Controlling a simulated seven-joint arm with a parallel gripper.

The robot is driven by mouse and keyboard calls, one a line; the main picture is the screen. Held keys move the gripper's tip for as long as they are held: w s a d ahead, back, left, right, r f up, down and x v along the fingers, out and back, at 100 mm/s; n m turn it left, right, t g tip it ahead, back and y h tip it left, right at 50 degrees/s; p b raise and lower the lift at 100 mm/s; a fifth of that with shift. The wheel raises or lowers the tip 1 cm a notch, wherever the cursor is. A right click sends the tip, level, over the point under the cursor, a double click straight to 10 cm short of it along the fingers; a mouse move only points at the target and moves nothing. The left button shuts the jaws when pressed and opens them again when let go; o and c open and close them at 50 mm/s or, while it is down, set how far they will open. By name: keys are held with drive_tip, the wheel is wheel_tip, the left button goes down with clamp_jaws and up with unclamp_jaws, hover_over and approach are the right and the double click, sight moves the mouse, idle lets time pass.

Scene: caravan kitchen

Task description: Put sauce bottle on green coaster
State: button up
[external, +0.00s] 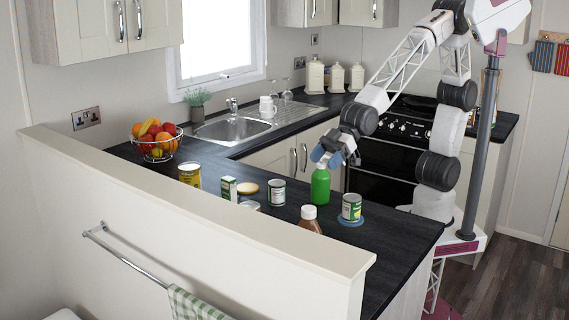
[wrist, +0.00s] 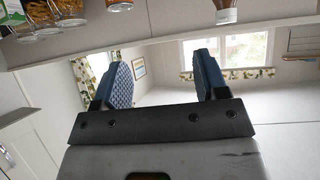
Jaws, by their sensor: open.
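A brown bottle with a white cap (external: 310,220), which looks like the sauce bottle, stands near the low wall in the external view. Its lower part is hidden by the wall. A green bottle (external: 320,187) stands behind it on the dark counter. I cannot make out a green coaster. My gripper (external: 325,158) shows at the top of the green bottle in the external view; whether they touch is unclear. In the wrist view my gripper (wrist: 162,65) is open, with two blue-padded fingers apart and nothing between them.
A can (external: 352,206) stands on a blue coaster (external: 351,221) to the right. Another can (external: 276,192), a small carton (external: 228,188), a yellow-labelled jar (external: 190,175) and a tan disc (external: 247,188) are to the left. A fruit basket (external: 156,151) is farther left. The right counter end is clear.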

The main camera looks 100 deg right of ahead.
drive_tip(key=s+d+m+g+h, duration=0.15)
drive_tip(key=s+d, duration=0.45)
drive_tip(key=d, duration=0.6)
drive_tip(key=s+d+m+g+h, duration=0.1)
drive_tip(key=s+d+m+h, duration=0.3)
drive_tip(key=d, duration=0.9)
drive_tip(key=s+d+f+g, duration=0.1)
drive_tip(key=s+d+g, duration=0.1)
drive_tip(key=s+d, duration=0.4)
drive_tip(key=s+d+f+m+g, duration=0.1)
drive_tip(key=s+d, duration=0.6)
drive_tip(key=s, duration=0.7)
drive_tip(key=shift+s+g+h, duration=0.2)
drive_tip(key=shift+g+h, duration=0.15)
drive_tip(key=shift+g, duration=0.4)
